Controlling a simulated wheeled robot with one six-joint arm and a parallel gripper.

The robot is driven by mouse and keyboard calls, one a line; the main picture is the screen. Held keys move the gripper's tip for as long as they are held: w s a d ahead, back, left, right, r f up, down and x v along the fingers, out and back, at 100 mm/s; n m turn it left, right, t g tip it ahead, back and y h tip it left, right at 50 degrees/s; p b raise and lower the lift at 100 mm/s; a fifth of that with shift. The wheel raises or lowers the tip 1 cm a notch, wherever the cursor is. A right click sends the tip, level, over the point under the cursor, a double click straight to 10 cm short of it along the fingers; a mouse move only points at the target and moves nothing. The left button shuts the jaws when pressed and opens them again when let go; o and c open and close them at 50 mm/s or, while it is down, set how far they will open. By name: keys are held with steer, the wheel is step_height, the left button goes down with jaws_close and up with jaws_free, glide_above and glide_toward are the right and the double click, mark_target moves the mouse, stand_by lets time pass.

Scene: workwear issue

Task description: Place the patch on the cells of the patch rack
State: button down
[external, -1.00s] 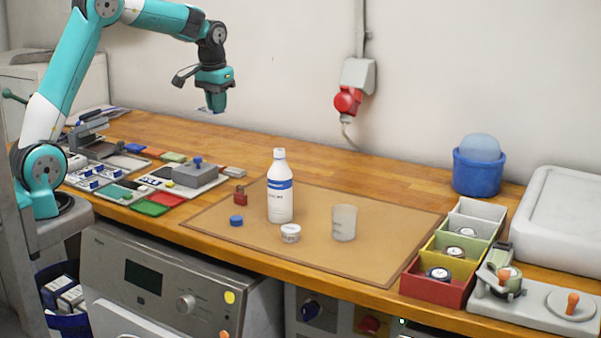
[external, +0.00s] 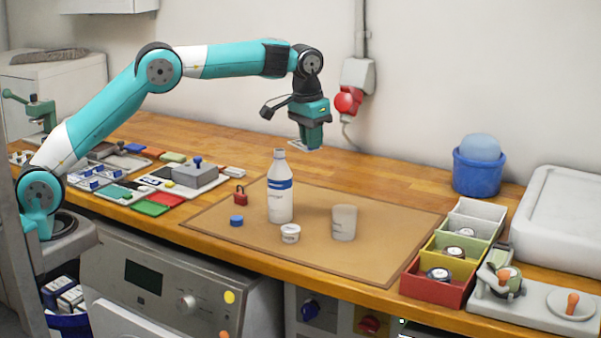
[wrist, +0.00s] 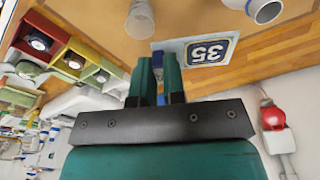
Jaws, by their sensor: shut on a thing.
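My gripper (external: 310,140) is shut on a patch, high above the bench and behind the white bottle in the external view. In the wrist view my gripper (wrist: 159,72) pinches the patch (wrist: 178,47) near one edge. The patch is a flat pale piece with a dark blue square marked 35, seen upside down. Only its edge shows below the fingers in the external view (external: 306,149). A row of red, yellow-green and grey bins (external: 432,289) stands at the right, with round labelled pieces inside. I cannot tell for certain which item is the patch rack.
A brown mat (external: 370,265) holds the white bottle (external: 280,200), a cup (external: 344,223), a small tub (external: 290,233), a blue cap (external: 236,221) and a red padlock (external: 241,198). Trays with coloured pads (external: 150,208) lie left. A blue bucket (external: 478,177) stands back right.

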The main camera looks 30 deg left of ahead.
mark_target(312, 235)
step_height(312, 235, down, 22)
steer(key=p, duration=0.3)
steer(key=shift+r, duration=0.25)
steer(key=shift+f, duration=0.1)
steer(key=shift+f, duration=0.15)
steer(key=c, duration=1.2)
jaws_free()
steer(key=r, duration=0.4)
steer(key=r+b, duration=0.1)
steer(key=r, duration=0.2)
steer(key=s+r+b, duration=0.1)
steer(key=r, duration=0.3)
steer(key=shift+s+a+r, duration=0.1)
steer(key=shift+a+r, duration=0.2)
steer(key=shift+o, duration=0.6)
steer(key=shift+r, duration=0.4)
